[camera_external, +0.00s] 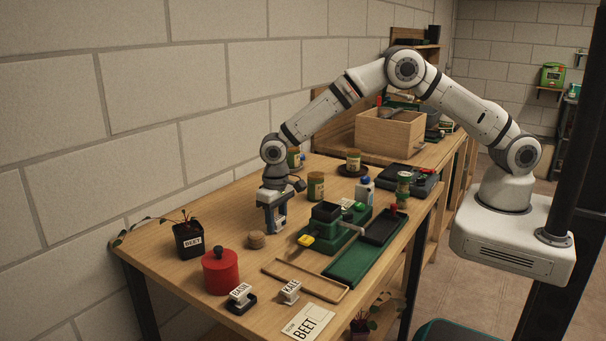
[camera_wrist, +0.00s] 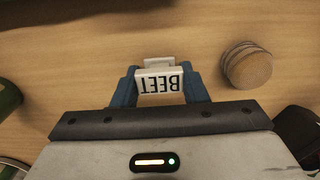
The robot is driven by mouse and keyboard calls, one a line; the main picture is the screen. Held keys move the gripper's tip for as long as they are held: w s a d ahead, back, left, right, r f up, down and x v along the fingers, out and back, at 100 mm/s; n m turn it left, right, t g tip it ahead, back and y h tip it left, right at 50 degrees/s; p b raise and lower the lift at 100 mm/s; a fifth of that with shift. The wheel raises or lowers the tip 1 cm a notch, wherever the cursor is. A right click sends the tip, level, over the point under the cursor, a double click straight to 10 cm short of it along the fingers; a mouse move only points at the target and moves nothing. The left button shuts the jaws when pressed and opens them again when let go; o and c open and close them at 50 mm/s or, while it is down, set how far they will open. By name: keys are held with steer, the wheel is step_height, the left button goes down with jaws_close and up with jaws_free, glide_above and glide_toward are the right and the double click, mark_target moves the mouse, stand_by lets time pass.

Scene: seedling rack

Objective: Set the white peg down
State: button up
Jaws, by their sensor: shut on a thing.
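The white peg (camera_wrist: 162,83), with BEET printed on its face, sits between the two blue fingers of my gripper (camera_wrist: 160,88) in the wrist view. The lettering appears upside down there. In the external view my gripper (camera_external: 272,218) points down over the left part of the wooden table, near its back edge. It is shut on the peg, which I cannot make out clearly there. I cannot tell whether the peg touches the tabletop.
A round cork stack (camera_external: 257,240) stands close to my gripper and in the wrist view (camera_wrist: 247,67). A black BEET pot (camera_external: 188,240) and red canister (camera_external: 221,272) stand left and in front. BASIL (camera_external: 240,293) and KALE (camera_external: 290,291) pegs stand in front.

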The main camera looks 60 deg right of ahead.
mark_target(277, 217)
steer(key=shift+f, duration=0.2)
steer(key=o, duration=1)
steer(key=shift+c, duration=0.2)
step_height(277, 217, up, 12)
steer(key=b, duration=0.2)
steer(key=shift+r, duration=0.2)
